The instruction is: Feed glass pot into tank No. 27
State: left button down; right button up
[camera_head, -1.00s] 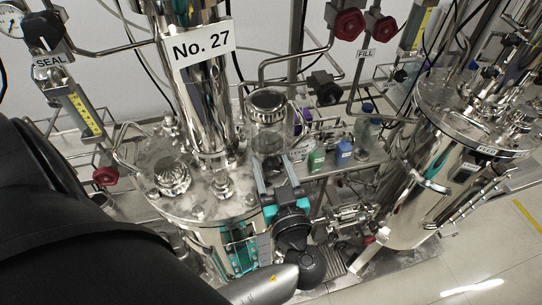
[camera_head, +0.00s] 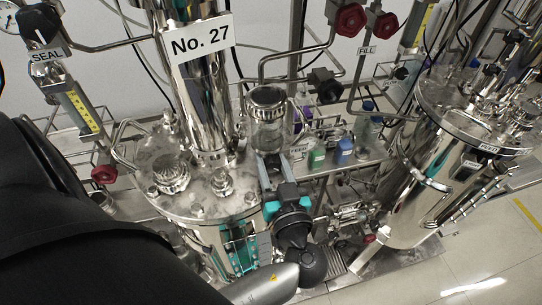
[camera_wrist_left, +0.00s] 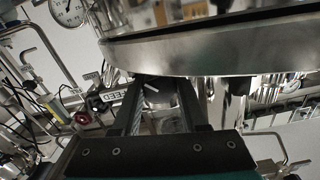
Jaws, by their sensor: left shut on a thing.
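The glass pot (camera_head: 268,132) is a clear jar with a wide metal collar at its top. In the head view it is upright, right of the steel column of tank No. 27 (camera_head: 202,208). My left gripper (camera_head: 272,163) is shut on the glass pot, its fingers just below the visible glass. The tank's top plate carries a ribbed round metal fitting (camera_head: 171,173) at its left. In the left wrist view, the two dark fingers (camera_wrist_left: 157,100) run up to a broad metal rim; what they grip is mostly hidden. My right gripper is not in view.
A second steel tank (camera_head: 415,205) stands at the right. Green (camera_head: 317,158) and blue (camera_head: 343,151) bottles stand on a shelf behind my gripper. Pipes with red valve knobs (camera_head: 350,20) cross above. Open floor (camera_head: 480,260) lies at lower right.

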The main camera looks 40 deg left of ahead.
pick_arm(q)
jog(key=m, duration=0.3)
jog(key=shift+r+m, duration=0.1)
jog(key=shift+m, duration=0.3)
jog(key=shift+c, duration=2.2)
grip_release()
jog(key=shift+w, duration=0.1)
